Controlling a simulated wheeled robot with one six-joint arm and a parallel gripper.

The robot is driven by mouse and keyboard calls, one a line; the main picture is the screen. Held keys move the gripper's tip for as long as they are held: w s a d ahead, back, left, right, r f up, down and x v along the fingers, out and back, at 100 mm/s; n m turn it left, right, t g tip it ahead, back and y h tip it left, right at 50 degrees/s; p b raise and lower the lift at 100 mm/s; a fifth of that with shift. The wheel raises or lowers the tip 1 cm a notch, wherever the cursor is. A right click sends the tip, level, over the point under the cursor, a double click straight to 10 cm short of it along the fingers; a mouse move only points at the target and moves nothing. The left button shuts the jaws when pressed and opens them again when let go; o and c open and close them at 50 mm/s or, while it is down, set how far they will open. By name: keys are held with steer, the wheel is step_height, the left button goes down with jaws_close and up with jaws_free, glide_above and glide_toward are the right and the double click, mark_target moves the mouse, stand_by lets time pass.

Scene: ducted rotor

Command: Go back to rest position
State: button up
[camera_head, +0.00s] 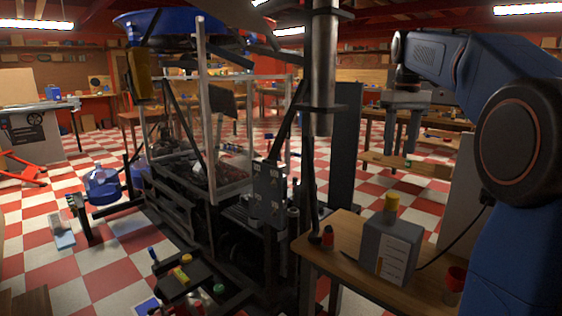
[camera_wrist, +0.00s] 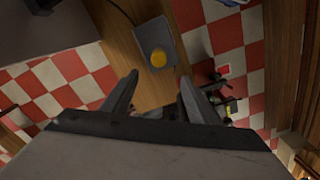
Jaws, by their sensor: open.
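My gripper (camera_head: 401,146) hangs from my blue arm at the right of the head view, fingers pointing down. It is open and empty, in the air above and behind the grey box on the wooden table. In the wrist view my gripper (camera_wrist: 158,92) shows two dark fingers spread apart with nothing between them.
A large dark machine frame (camera_head: 205,185) fills the left and middle. Benches line the back.

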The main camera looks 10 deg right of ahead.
steer(key=s+a+f+t, duration=0.1)
steer(key=s+a+f, duration=0.4)
steer(key=s, duration=0.3)
steer(key=s+a+f+t, duration=0.1)
steer(key=s+a+f, duration=0.5)
steer(key=s, duration=0.2)
steer(key=s+a+f+t, duration=0.1)
steer(key=s+a+f, duration=0.1)
steer(key=s+f, duration=0.5)
steer(key=s+a+f+m+t, duration=0.1)
steer(key=s+a+f, duration=0.1)
steer(key=s+f, duration=0.5)
step_height(320, 180, down, 3)
steer(key=shift+a+f+m+t, duration=0.15)
steer(key=shift+a+m+t, duration=0.15)
steer(key=shift+t, duration=0.1)
